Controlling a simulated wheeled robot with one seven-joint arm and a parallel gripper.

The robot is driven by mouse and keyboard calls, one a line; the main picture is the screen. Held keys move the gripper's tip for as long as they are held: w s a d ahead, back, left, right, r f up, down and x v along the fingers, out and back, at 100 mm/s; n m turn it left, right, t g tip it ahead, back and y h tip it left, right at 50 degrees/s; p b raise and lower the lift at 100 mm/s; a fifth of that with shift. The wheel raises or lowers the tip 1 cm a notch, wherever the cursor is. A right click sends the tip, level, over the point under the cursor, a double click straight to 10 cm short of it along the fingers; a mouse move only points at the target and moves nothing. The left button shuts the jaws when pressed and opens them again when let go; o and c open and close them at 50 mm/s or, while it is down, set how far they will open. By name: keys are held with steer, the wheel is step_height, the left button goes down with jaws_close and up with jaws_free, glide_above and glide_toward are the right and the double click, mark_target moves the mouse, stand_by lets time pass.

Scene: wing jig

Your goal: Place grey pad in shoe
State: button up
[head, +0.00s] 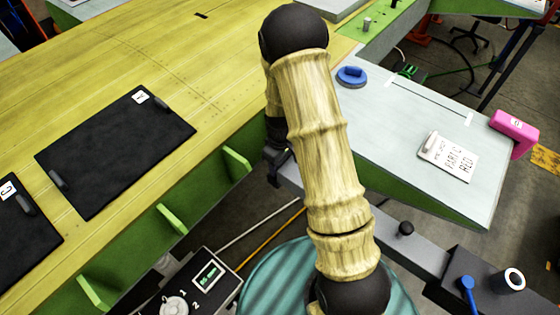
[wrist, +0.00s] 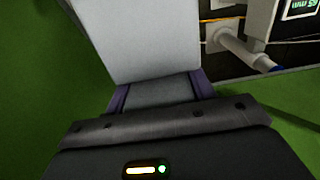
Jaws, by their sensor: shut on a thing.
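In the wrist view my gripper (wrist: 160,92) shows its two purple fingers on either side of a grey piece. A pale grey flat-faced block, which looks like the grey pad (wrist: 143,38), extends from between the fingers toward the top of the picture. My gripper is shut on it. Green surfaces lie to its left and right. In the head view my arm hides most of the gripper and the pad; only dark parts show beside the arm. I cannot make out with certainty which thing is the shoe.
Black mats (head: 115,150) lie on the yellow-green wing skin (head: 200,60). A control box (head: 190,290) stands at the front.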

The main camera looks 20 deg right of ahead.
steer(key=shift+s+f+b, duration=0.4)
steer(key=shift+f+b, duration=0.1)
steer(key=shift+f, duration=0.2)
steer(key=o, duration=1.1)
steer(key=shift+d+f, duration=0.1)
steer(key=shift+w+a+r+p, duration=0.1)
steer(key=shift+a+r+p, duration=0.1)
steer(key=shift+r+p, duration=0.4)
steer(key=shift+w+r+b, duration=0.2)
steer(key=shift+b, duration=0.15)
step_height(320, 180, up, 12)
steer(key=shift+w+d+b, duration=0.1)
steer(key=shift+b, duration=0.75)
